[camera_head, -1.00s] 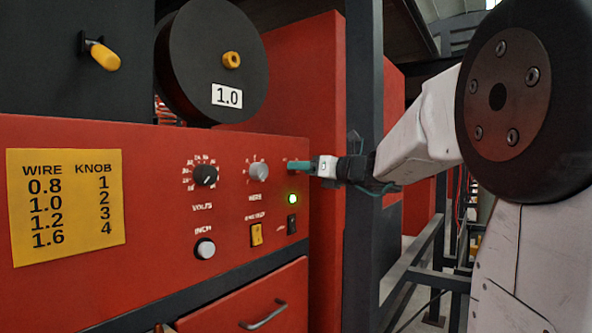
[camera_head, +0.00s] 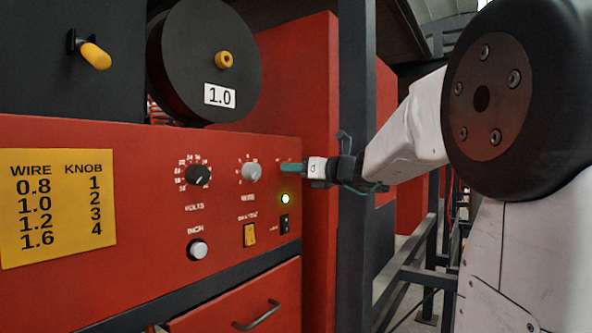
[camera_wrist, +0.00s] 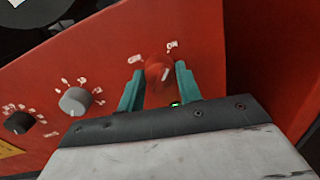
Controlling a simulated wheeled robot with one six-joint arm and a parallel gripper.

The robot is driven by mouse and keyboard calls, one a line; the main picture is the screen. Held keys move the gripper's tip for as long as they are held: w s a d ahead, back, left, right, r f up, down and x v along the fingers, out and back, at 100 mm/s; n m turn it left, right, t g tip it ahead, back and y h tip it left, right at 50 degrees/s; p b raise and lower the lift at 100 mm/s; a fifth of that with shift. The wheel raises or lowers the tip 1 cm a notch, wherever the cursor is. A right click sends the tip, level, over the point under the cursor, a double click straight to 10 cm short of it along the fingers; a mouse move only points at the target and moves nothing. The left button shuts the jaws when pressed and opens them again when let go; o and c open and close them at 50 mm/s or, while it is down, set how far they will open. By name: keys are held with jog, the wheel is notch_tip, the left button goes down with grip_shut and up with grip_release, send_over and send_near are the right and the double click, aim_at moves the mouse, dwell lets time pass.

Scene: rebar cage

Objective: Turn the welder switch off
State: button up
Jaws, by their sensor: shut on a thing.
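The welder switch is a round red knob (camera_wrist: 158,70) on the red panel, between an OFF label on its left and an ON label on its right in the wrist view. My gripper (camera_wrist: 159,84) has its two teal fingers on either side of the knob and is shut on it. In the head view my gripper (camera_head: 290,167) reaches the right end of the welder panel (camera_head: 140,150) from the right, and its fingers hide the knob. The green lamp (camera_head: 285,198) below it is lit. I cannot tell exactly which label the knob points to.
A black volts knob (camera_head: 198,175), a grey wire knob (camera_head: 251,171), a white inch button (camera_head: 197,249), a yellow switch (camera_head: 249,235) and a small black switch (camera_head: 284,224) sit nearby. A dark post (camera_head: 352,150) stands close to my arm. A drawer handle (camera_head: 258,315) sticks out below.

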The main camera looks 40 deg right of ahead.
jog(key=shift+f+n+y, duration=0.1)
jog(key=shift+n+y, duration=0.2)
jog(key=shift+n, duration=4.1)
jog(key=shift+f+n+y, duration=0.1)
jog(key=shift+n+y, duration=0.2)
jog(key=shift+n, duration=4.1)
jog(key=o, duration=1)
jog(key=shift+s, duration=0.1)
